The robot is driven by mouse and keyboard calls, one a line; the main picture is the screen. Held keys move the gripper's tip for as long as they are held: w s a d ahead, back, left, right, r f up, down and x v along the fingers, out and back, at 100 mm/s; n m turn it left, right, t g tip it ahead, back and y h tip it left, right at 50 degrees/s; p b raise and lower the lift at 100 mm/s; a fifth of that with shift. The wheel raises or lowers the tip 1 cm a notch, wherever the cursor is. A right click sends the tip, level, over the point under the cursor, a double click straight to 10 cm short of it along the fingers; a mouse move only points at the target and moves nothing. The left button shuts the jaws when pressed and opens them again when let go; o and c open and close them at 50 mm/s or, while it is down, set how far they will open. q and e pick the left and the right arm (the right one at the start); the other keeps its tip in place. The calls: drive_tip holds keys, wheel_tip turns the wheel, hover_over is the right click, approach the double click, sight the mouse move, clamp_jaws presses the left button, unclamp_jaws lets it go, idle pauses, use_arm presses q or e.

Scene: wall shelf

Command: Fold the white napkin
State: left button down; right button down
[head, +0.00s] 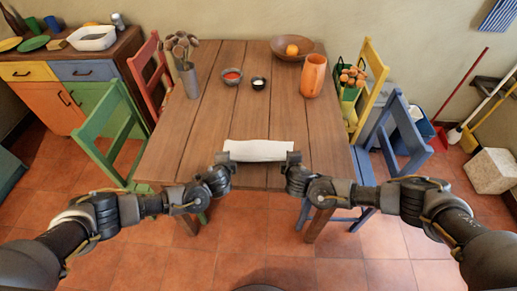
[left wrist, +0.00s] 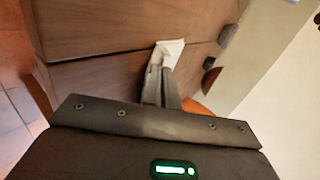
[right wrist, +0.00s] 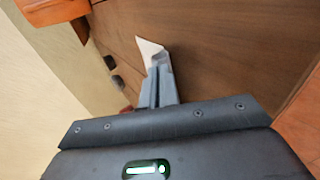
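The white napkin (head: 258,151) lies near the front edge of the wooden table as a narrow strip, wider than it is deep. Whether it is in one layer or several I cannot tell. My left gripper (head: 227,157) is at its left end and my right gripper (head: 291,157) is at its right end. In the left wrist view the fingers are together on a corner of the napkin (left wrist: 172,48). In the right wrist view the fingers are also together, with a white corner of the napkin (right wrist: 150,50) between and beyond the tips.
The wooden table (head: 205,125) is clear around the napkin. Farther back stand a small black bowl (head: 258,84), a red-filled bowl (head: 232,76), an orange pitcher (head: 313,75), a vase (head: 188,80) and a fruit bowl (head: 291,48). Chairs, one green (head: 110,130) and one blue (head: 395,140), flank the table.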

use_arm(q)
drive_tip(key=c, duration=2.1)
unclamp_jaws()
use_arm(e)
drive_tip(key=c, duration=2.1)
unclamp_jaws()
use_arm(q)
drive_tip(key=o, duration=0.8)
use_arm(e)
drive_tip(key=o, duration=0.8)
use_arm(q)
drive_tip(key=shift+s, duration=0.1)
drive_tip(key=shift+r, duration=0.3)
use_arm(e)
drive_tip(key=shift+s+r, duration=0.1)
drive_tip(key=shift+r, duration=0.15)
use_arm(q)
drive_tip(key=shift+s+r, duration=1)
drive_tip(key=shift+r, duration=0.4)
drive_tip(key=shift+s+r, duration=0.95)
drive_tip(key=shift+r, duration=0.45)
drive_tip(key=shift+s+r, duration=1)
drive_tip(key=shift+r, duration=0.4)
use_arm(e)
drive_tip(key=shift+s+r, duration=1)
drive_tip(key=shift+r, duration=0.4)
drive_tip(key=shift+s+r, duration=0.95)
drive_tip(key=shift+r, duration=0.45)
drive_tip(key=shift+s+r, duration=1)
drive_tip(key=shift+r, duration=0.4)
